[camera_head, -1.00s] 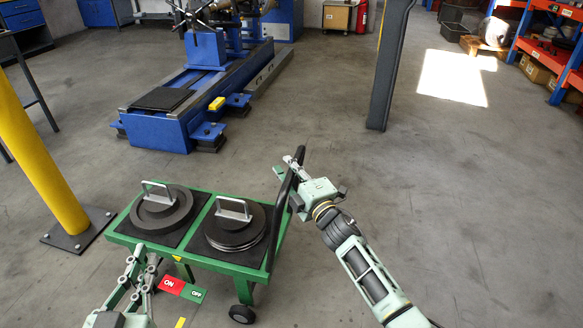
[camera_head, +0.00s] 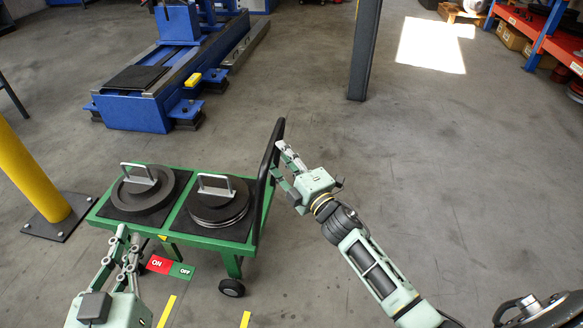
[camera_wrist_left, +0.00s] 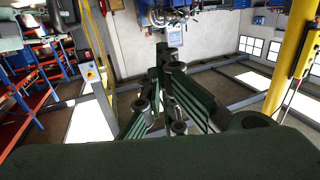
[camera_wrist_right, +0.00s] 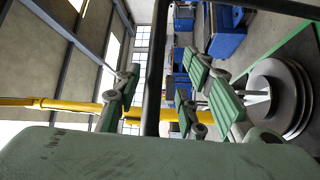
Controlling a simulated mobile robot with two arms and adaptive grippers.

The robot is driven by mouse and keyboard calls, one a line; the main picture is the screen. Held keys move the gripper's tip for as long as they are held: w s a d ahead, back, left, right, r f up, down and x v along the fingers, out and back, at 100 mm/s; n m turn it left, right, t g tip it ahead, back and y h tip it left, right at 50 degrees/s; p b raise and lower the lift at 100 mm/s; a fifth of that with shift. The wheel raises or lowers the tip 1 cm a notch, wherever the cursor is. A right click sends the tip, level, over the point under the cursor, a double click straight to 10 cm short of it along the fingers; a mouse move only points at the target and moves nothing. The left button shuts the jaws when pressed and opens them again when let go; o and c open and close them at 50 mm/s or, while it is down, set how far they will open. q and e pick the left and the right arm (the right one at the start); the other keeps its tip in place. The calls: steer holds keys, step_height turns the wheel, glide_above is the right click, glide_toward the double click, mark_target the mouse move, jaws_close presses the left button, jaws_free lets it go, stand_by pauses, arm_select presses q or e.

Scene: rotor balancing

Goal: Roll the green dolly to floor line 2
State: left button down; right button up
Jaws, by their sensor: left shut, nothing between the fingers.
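The green dolly (camera_head: 165,230) stands on the floor at lower left in the head view, with its upright black push handle (camera_head: 266,180) at its right end. Two dark discs with metal grips, a left one (camera_head: 150,193) and a right one (camera_head: 218,205), sit on it. My right gripper (camera_head: 279,158) is at the handle; in the right wrist view (camera_wrist_right: 160,85) its fingers are spread, with the black bar between them and no clear grip. My left gripper (camera_head: 128,236) is shut and empty, at the dolly's near left edge. Yellow floor stripes (camera_head: 166,312) show at the bottom; no line number is readable.
A yellow post (camera_head: 35,175) on a dark base plate stands left of the dolly. A blue machine (camera_head: 140,108) is behind it, a dark post (camera_head: 364,50) behind right. A red and green ON/OFF sign (camera_head: 170,267) is by the dolly's near side.

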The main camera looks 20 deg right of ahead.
steer(key=v, duration=0.5)
